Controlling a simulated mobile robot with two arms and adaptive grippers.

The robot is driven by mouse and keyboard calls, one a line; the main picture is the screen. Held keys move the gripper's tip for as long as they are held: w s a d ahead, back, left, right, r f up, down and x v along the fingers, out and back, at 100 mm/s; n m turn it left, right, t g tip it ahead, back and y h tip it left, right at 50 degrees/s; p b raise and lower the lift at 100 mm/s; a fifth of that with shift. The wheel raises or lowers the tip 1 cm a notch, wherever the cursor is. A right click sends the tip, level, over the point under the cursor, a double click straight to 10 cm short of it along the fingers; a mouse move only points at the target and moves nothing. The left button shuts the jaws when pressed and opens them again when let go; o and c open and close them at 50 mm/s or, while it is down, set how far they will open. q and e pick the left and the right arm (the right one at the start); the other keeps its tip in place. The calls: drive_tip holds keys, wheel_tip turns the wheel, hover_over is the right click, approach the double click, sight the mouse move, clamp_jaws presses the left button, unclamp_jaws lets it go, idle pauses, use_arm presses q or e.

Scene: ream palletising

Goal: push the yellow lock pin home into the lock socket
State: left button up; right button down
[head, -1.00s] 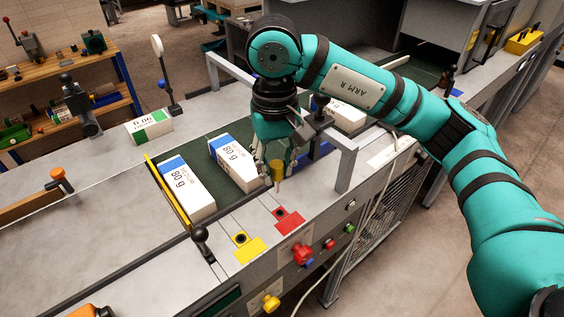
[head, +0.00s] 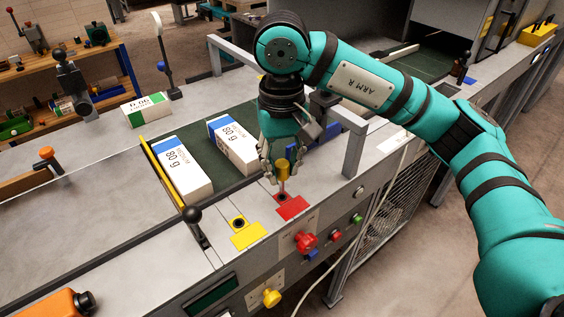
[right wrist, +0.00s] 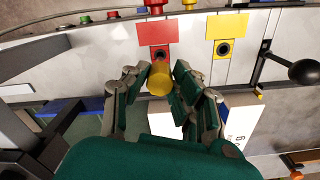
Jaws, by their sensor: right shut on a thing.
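The yellow lock pin (head: 283,168) is upright in the fingers of my right gripper (head: 283,160), which is shut on it. Its thin lower end is at or just above the hole by the red plate (head: 292,207); I cannot tell whether it has entered. In the right wrist view the pin's yellow head (right wrist: 160,78) is between the fingertips (right wrist: 160,80), close to the dark socket hole (right wrist: 160,53) at the red plate. A second dark socket hole (head: 239,223) is at the yellow plate (head: 248,238), empty. My left gripper is not in view.
Two blue-and-white reams (head: 183,168) (head: 233,145) lie on the green belt left of the gripper. A grey frame post (head: 354,150) stands close to its right. A black-knobbed lever (head: 194,222) stands left of the yellow plate. Red and yellow knobs (head: 305,241) (head: 271,297) are on the front panel.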

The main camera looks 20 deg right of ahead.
sight(282, 193)
drive_tip(key=shift+b, duration=0.85)
idle(1.7)
drive_tip(key=shift+f+b, duration=2.75)
drive_tip(key=shift+f, duration=0.2)
drive_tip(key=c, duration=1)
unclamp_jaws()
drive_tip(key=shift+r, duration=0.1)
wheel_tip(282, 193, up, 12)
drive_tip(key=shift+f, duration=0.1)
drive_tip(key=shift+r, duration=0.2)
